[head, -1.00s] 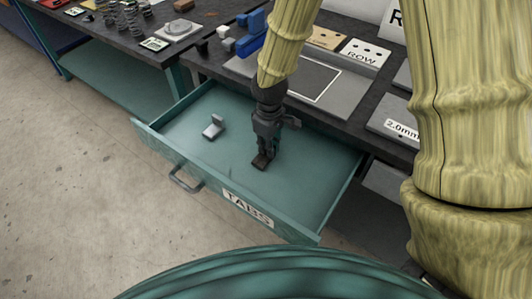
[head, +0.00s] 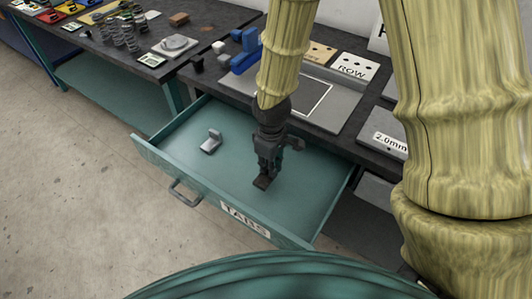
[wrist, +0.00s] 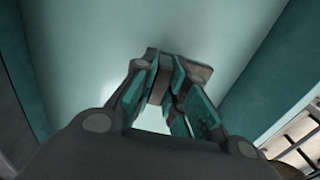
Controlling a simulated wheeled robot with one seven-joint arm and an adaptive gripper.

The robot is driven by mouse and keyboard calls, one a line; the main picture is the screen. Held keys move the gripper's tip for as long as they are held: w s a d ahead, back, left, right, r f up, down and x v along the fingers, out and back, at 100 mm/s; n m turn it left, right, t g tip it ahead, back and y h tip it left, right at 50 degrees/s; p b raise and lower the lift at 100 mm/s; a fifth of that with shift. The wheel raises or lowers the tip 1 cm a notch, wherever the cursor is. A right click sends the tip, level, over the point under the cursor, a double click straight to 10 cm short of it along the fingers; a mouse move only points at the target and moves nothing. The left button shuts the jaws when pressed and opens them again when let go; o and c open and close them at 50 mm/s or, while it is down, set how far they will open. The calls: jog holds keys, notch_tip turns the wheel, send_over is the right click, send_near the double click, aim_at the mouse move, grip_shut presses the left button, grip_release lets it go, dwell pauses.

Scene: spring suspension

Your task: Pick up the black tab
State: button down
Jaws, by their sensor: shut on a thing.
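The black tab (head: 263,182) is at the fingertips of my gripper (head: 266,172), inside the open teal drawer (head: 306,200). In the wrist view the tab (wrist: 198,70) shows as a dark grey-brown piece between and beyond the fingers. My gripper (wrist: 172,85) is shut on it, pointing down at the drawer floor. I cannot tell whether the tab still touches the floor. A grey L-shaped tab (head: 211,142) lies on the drawer floor to the left, apart from my gripper.
The drawer's front wall has a handle (head: 186,193) and a TABS label (head: 245,220). The dark workbench (head: 352,125) stands behind and above the drawer, with a ROW block (head: 354,67) and a blue part (head: 245,52) on it. Drawer walls surround my gripper.

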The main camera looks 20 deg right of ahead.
jog(key=s, duration=0.8)
jog(key=shift+d+r, duration=0.1)
jog(key=shift+r, duration=0.3)
jog(key=shift+s+r+p, duration=0.15)
jog(key=shift+r+p, duration=0.05)
jog(key=shift+p, duration=0.65)
jog(key=s+p, duration=0.2)
jog(key=p, duration=0.2)
jog(key=shift+w, duration=0.15)
